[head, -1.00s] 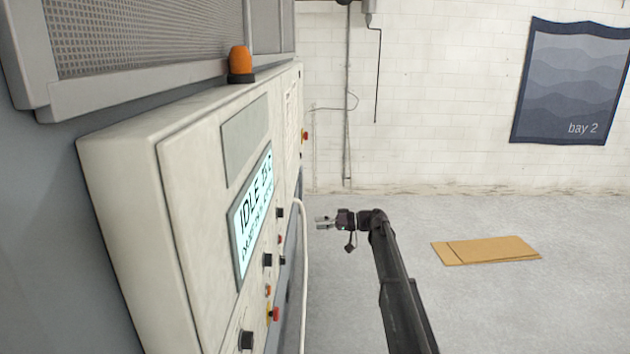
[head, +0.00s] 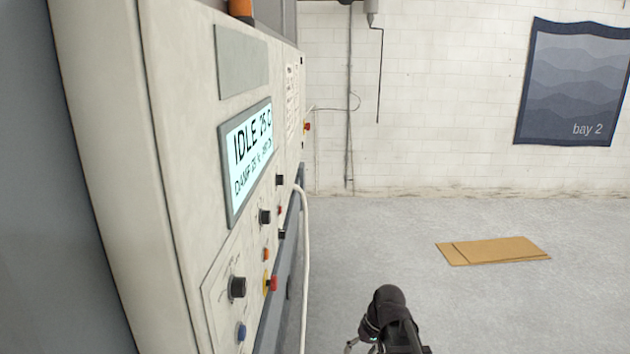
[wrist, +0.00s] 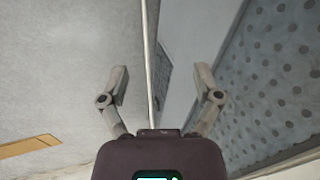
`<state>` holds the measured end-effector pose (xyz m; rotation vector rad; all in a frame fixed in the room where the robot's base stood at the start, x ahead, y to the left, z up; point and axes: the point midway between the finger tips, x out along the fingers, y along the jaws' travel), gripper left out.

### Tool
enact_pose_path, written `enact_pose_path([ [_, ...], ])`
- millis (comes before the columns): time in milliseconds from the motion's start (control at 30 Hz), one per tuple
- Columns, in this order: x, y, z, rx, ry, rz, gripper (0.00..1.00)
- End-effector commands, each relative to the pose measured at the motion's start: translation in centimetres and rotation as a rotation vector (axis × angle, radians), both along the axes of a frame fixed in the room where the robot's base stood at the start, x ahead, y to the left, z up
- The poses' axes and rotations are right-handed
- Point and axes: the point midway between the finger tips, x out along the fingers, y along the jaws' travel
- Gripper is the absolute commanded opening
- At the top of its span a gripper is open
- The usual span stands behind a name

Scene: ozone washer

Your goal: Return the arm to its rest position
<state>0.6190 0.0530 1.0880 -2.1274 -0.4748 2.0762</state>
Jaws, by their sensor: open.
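My gripper shows in the wrist view (wrist: 160,88) with its two fingers spread wide and nothing between them. In the head view my dark arm is folded low at the bottom centre, to the right of the machine. Only a small part of the gripper (head: 358,346) shows there, at the bottom edge; the rest is hidden or cut off. It is apart from the control panel (head: 185,150).
The washer's panel fills the left, with a lit display (head: 248,160) reading IDLE, black knobs (head: 237,287) and a red-and-yellow button (head: 271,284). A pale hose (head: 305,260) hangs beside it. Flat cardboard (head: 492,251) lies on otherwise open floor at right.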

Motion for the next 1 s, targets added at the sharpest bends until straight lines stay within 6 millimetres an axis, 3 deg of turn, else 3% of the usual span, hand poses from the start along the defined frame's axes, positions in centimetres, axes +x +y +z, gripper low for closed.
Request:
enact_pose_path([
  [33,-2.4,-0.9,-2.1,-0.056,0.008,-0.021,0.82],
  [100,-4.3,-2.1,-3.3,-0.130,0.016,-0.052,0.82],
  [300,-7.6,-4.6,-5.2,-0.278,0.024,-0.114,0.82],
  [1000,-8.2,-5.3,-5.4,-0.319,0.025,-0.131,0.82],
])
